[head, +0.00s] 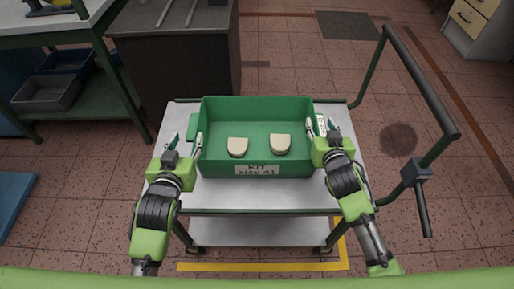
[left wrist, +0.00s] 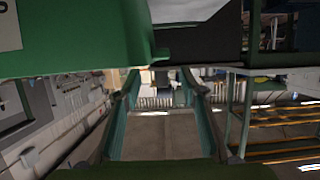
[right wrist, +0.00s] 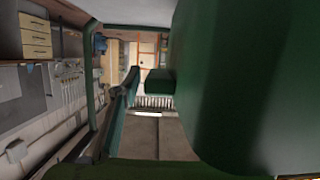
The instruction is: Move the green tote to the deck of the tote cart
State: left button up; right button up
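The green tote (head: 218,165) is over the grey top deck (head: 345,185) of the tote cart, upright, and appears to rest on it. It holds two beige pieces, one on the left (head: 237,147) and one on the right (head: 280,144), and has a KIT label in front. My left gripper (head: 185,139) is open at the tote's left side; the left wrist view shows its fingers (left wrist: 163,105) apart with nothing between them. My right gripper (head: 321,127) is open at the right side, fingers apart in the head view. In the right wrist view the tote's wall (right wrist: 235,80) hides one finger.
The cart's push handle (head: 425,85) rises at the right, and a lower shelf (head: 262,231) shows below. A dark cabinet (head: 180,55) stands behind left. The floor to the right is open.

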jog(key=shift+s, duration=0.2)
pick_arm(q)
jog(key=v, duration=0.3)
jog(key=shift+s+r, duration=0.1)
pick_arm(e)
jog(key=v, duration=1.1)
jog(key=shift+s+r, duration=0.15)
jog(key=shift+s, duration=0.15)
